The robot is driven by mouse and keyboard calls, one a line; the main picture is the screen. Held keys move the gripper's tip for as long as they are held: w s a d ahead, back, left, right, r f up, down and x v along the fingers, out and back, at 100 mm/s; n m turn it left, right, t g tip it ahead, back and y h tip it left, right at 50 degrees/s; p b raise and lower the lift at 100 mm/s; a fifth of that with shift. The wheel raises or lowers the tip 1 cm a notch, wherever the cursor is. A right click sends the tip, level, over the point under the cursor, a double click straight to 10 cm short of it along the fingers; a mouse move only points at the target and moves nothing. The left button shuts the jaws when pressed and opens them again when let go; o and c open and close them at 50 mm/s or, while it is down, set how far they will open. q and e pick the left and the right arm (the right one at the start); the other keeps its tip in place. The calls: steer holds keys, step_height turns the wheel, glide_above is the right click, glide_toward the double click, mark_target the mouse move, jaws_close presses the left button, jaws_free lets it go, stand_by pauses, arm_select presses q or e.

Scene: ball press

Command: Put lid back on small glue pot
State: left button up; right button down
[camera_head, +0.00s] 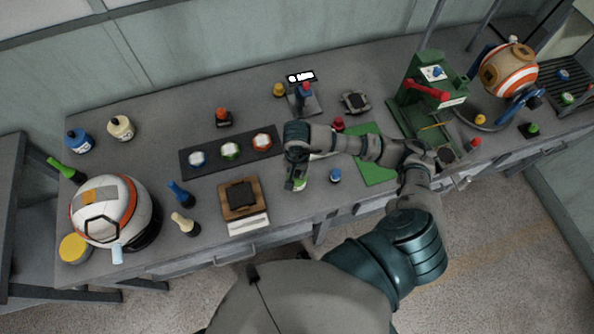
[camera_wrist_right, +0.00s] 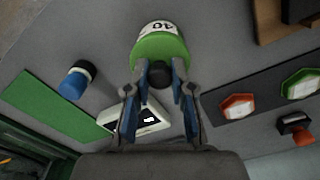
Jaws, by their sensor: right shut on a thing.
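A green and white pot (camera_head: 297,183) stands on the bench, below my right gripper in the head view. It also shows in the right wrist view (camera_wrist_right: 160,45), with "40" on its white part. A round dark knob or lid (camera_wrist_right: 159,74) is at its near side, between the fingers of my right gripper (camera_wrist_right: 158,85). The gripper is shut on this dark piece. I cannot tell whether it is seated on the pot or apart from it. In the head view the hand hides the fingertips. My left gripper is not in view.
A small blue piece (camera_head: 335,175) stands right of the pot, next to a green mat (camera_head: 373,172). A white device with a display (camera_wrist_right: 148,118) is close behind the fingers. A dark tray (camera_head: 214,158) with several coloured pieces and a wooden block (camera_head: 242,211) lie left.

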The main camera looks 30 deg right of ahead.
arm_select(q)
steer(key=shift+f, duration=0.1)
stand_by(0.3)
arm_select(e)
steer(key=shift+c, duration=2.2)
jaws_free()
steer(key=shift+r, duration=0.15)
steer(key=shift+r+p, duration=1.6)
steer(key=shift+r, duration=1.8)
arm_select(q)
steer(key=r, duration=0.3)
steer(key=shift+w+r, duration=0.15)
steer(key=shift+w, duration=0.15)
arm_select(e)
jaws_close()
steer(key=shift+f, duration=0.1)
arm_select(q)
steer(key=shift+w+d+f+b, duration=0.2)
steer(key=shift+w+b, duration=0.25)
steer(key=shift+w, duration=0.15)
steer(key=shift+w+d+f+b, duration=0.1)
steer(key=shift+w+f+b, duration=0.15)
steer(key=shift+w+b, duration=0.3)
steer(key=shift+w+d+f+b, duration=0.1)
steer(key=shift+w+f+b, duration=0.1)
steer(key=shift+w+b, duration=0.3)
arm_select(e)
steer(key=shift+f, duration=1.3)
